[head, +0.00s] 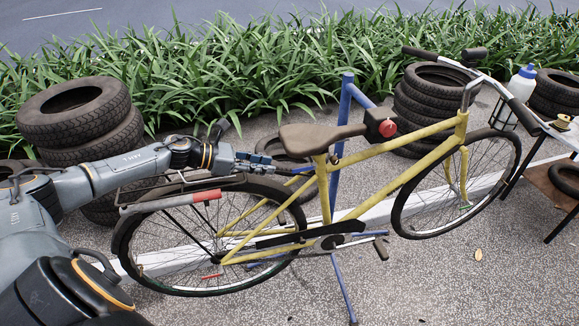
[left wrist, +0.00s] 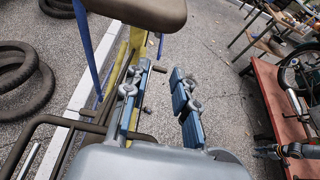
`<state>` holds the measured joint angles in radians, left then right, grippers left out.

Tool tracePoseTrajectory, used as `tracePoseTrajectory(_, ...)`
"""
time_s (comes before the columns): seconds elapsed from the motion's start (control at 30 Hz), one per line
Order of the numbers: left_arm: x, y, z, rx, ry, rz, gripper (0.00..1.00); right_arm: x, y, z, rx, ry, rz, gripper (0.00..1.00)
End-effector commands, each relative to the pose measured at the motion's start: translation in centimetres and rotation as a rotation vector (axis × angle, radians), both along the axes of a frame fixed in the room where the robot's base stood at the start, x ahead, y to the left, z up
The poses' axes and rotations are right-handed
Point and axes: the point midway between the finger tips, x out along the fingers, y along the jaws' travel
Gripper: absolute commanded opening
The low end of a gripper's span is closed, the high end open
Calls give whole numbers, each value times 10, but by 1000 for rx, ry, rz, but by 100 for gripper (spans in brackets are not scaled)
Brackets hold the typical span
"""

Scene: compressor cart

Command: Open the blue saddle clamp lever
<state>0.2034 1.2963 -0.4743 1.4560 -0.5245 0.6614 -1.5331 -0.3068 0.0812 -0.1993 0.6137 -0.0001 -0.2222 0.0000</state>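The yellow bicycle (head: 390,150) stands upright with its brown saddle (head: 310,138) on top of the seat post. A small blue piece (head: 303,170), seemingly the saddle clamp lever, shows just below the saddle at the top of the seat tube. My left gripper (head: 270,166) reaches in from the left above the rear wheel, its tips just left of that piece. In the left wrist view, the left gripper's two blue-grey fingers (left wrist: 160,100) are apart with nothing between them. The saddle (left wrist: 145,10) and yellow frame (left wrist: 136,45) lie ahead.
The rear rack (head: 185,192) lies under my left arm. A blue repair stand (head: 346,110) rises behind the saddle. Stacked tyres (head: 85,118) stand at the left. A red-topped bench (left wrist: 280,110) is at the right in the left wrist view.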

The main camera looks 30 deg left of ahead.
Motion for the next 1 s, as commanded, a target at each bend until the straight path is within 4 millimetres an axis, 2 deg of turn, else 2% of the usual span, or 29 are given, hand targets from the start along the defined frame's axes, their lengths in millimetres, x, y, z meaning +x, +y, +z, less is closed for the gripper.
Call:
tracePoseTrajectory(0.1, 17, -14, -3, -6, -4, 1, 27, 19, 2, 14, 3, -30, 0, 40)
tracePoseTrajectory(0.17, 25, -22, -7, -6, -3, 1, 27, 23, 2, 20, 5, -37, 0, 40)
tracePoseTrajectory(0.4, 50, -42, -25, -2, -1, 2, 27, 15, 2, 31, 3, -25, 1, 40)
tracePoseTrajectory(0.6, 56, -48, -31, 0, 1, 1, 27, 6, 2, 32, 2, -10, 1, 40)
tracePoseTrajectory(0.83, 56, -48, -32, 0, 1, 0, 27, 5, 2, 31, 3, -9, 1, 40)
tracePoseTrajectory(0.87, 56, -48, -32, 0, 1, 0, 23, 5, 2, 31, 3, -9, 1, 40)
tracePoseTrajectory(0.97, 56, -48, -32, 0, 1, 0, 3, 6, 3, 31, 4, -9, 0, 40)
tracePoseTrajectory(1.0, 56, -48, -32, 0, 1, 0, 0, 6, 3, 31, 4, -10, 0, 40)
